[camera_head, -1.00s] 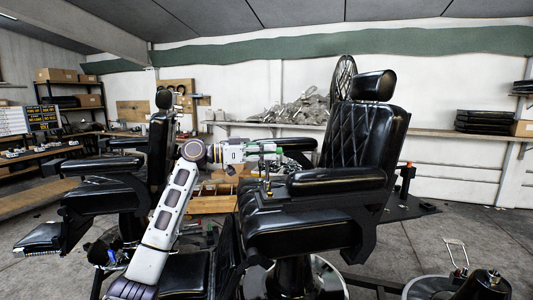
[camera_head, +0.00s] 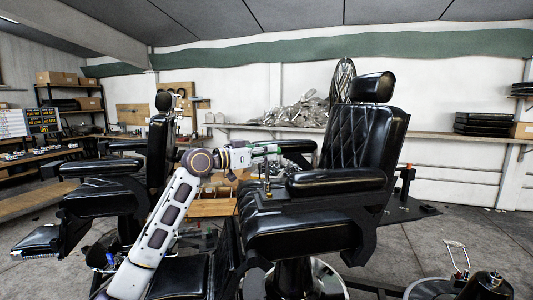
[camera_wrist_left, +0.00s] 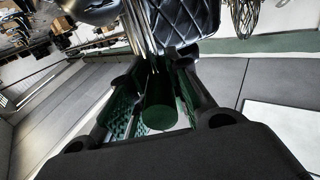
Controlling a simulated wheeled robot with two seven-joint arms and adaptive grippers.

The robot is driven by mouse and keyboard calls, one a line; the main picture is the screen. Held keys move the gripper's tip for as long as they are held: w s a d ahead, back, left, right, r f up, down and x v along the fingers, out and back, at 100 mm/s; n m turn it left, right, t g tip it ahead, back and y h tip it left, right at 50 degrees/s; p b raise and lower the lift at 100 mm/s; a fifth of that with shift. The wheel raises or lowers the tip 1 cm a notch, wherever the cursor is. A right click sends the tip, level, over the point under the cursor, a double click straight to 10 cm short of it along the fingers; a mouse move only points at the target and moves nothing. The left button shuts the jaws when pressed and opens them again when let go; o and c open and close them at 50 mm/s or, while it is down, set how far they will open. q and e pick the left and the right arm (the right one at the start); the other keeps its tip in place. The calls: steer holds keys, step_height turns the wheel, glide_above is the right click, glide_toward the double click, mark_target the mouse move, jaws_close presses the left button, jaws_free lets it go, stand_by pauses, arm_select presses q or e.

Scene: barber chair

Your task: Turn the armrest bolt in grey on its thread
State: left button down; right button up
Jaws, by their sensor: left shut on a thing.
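My left gripper (camera_head: 268,149) is just beyond the front end of the right chair's near armrest, at the level of the armrest pad's top or a little above. In the left wrist view its dark, green-lined fingers (camera_wrist_left: 155,92) are shut on a green cylindrical thing (camera_wrist_left: 160,115), whose round end faces the camera. I cannot tell whether this is the grey armrest bolt. A thin upright piece (camera_head: 267,186) stands below the gripper at the armrest's front; its grey colour is not clear. My right gripper is not in view.
The black barber chair (camera_head: 365,140) has its padded near armrest (camera_head: 335,181) right beside the gripper. A second black chair (camera_head: 103,190) stands at the left. Shelves (camera_head: 80,100) line the back left.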

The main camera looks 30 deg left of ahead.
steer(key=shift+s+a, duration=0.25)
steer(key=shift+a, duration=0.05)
arm_select(q)
steer(key=shift+r+n+t+y+p, duration=0.1)
steer(key=shift+n+t+y+p, duration=0.5)
steer(key=shift+n+y+p, duration=0.8)
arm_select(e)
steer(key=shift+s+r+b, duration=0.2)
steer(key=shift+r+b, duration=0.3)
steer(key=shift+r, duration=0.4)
arm_select(q)
steer(key=shift+n+y+p, duration=0.5)
steer(key=shift+y+p, duration=0.15)
steer(key=shift+y, duration=0.75)
steer(key=shift+n+y, duration=0.4)
steer(key=shift+y, duration=0.2)
steer(key=shift+t, duration=0.3)
steer(key=shift+n+y+p, duration=0.4)
steer(key=shift+y+p, duration=0.15)
steer(key=shift+y, duration=0.15)
steer(key=shift+n+y, duration=0.5)
steer(key=shift+y, duration=0.1)
steer(key=shift+y+p, duration=0.3)
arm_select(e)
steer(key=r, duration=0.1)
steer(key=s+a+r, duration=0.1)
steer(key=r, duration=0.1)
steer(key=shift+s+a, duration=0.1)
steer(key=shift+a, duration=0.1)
